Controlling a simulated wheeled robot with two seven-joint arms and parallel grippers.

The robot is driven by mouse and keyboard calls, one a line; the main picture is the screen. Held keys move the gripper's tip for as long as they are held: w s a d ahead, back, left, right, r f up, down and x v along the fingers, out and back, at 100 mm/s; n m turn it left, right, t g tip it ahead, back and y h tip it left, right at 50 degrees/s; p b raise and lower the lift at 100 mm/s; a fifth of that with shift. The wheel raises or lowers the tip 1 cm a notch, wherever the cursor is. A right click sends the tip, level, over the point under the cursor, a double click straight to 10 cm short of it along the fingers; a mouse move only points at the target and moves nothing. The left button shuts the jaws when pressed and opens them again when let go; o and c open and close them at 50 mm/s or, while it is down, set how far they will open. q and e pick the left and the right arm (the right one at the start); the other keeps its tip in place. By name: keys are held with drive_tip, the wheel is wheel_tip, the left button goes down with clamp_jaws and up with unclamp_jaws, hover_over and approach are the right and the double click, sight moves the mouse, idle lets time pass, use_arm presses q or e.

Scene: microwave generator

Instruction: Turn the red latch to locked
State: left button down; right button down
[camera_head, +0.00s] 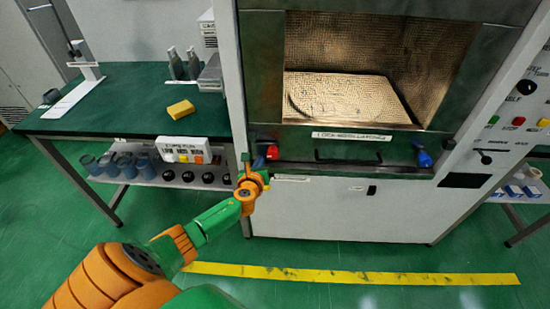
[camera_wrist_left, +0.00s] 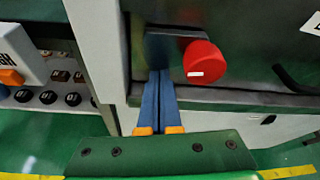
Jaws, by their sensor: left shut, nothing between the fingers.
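The red latch (camera_head: 272,152) is a round red knob at the lower left of the microwave generator's front, under the left end of the open chamber. It shows large in the left wrist view (camera_wrist_left: 203,62), with a small white mark on its face and a dark bar running left from it. My left gripper (camera_head: 248,162) is beside the knob, to its left. In the left wrist view its blue fingers (camera_wrist_left: 159,78) are shut together with nothing between them, their tips at the dark bar left of the knob. I cannot tell whether they touch it. My right gripper is not in view.
A blue knob (camera_head: 424,158) is at the right end of the front panel. A dark handle (camera_head: 348,158) lies between the knobs. A green bench (camera_head: 130,100) with a yellow sponge (camera_head: 181,109) stands at left. The floor by the yellow stripe (camera_head: 350,275) is clear.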

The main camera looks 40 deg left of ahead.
sight(257, 151)
use_arm(q)
drive_tip(key=shift+s+a+r+m+g+y+p, duration=0.15)
drive_tip(key=shift+r+m+y+p, duration=0.2)
drive_tip(key=shift+m+p, duration=0.2)
drive_tip(key=shift+a+r+m+g+y+p, duration=0.15)
drive_tip(key=shift+r+m+y+p, duration=0.1)
drive_tip(key=shift+r+m+p, duration=0.2)
drive_tip(key=shift+s+a+r+m+g+y+p, duration=0.15)
drive_tip(key=shift+r+m+g+y+p, duration=0.2)
drive_tip(key=shift+m+p, duration=0.55)
drive_tip(key=shift+r, duration=0.15)
drive_tip(key=shift+a+r+p, duration=0.1)
drive_tip(key=shift+p, duration=0.3)
